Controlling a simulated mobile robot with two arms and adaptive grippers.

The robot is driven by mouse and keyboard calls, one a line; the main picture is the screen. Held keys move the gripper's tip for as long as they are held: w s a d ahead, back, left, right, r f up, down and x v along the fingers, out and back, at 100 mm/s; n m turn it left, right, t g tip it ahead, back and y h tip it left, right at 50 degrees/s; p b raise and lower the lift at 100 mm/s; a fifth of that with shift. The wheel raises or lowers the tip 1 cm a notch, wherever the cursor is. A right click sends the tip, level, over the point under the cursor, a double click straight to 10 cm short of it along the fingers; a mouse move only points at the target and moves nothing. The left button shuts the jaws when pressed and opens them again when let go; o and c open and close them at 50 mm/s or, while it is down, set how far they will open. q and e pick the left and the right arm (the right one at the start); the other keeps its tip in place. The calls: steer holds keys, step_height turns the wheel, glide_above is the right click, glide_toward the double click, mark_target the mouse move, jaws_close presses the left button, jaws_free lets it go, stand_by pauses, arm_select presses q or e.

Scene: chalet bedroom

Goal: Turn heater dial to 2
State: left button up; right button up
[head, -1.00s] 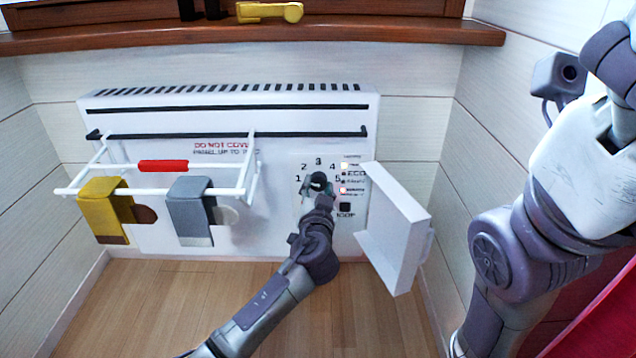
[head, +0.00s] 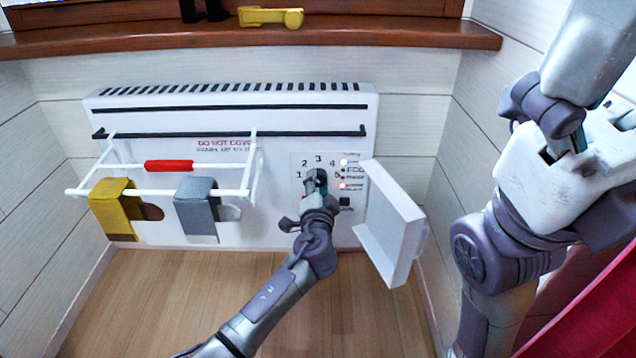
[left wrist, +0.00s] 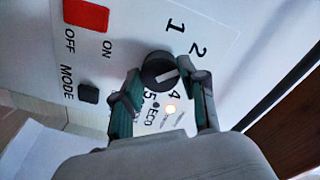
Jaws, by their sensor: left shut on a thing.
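The white heater (head: 130,218) stands against the back wall. Its black dial (left wrist: 157,66) shows in the left wrist view with a white mark pointing right, to the side between 2 and 4; a finger hides the 3 there. In the head view the dial (head: 318,178) sits below the printed 3, partly hidden by my gripper. My left gripper (head: 313,190) is at the dial from the front. In the left wrist view its fingers (left wrist: 166,78) are on either side of the dial, shut on it.
A white panel cover (head: 393,222) stands open right of the dial. A red switch (left wrist: 87,17) and black MODE button (left wrist: 88,94) are near the dial. A white rack (head: 218,192) with yellow (head: 110,212) and grey (head: 196,212) cloths juts out left. A wooden sill (head: 240,38) is above.

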stand_by(0.3)
arm_select(q)
steer(key=o, duration=1.2)
steer(key=shift+c, duration=0.2)
steer(key=shift+s, duration=0.1)
steer(key=s, duration=1.2)
steer(key=shift+r, duration=0.15)
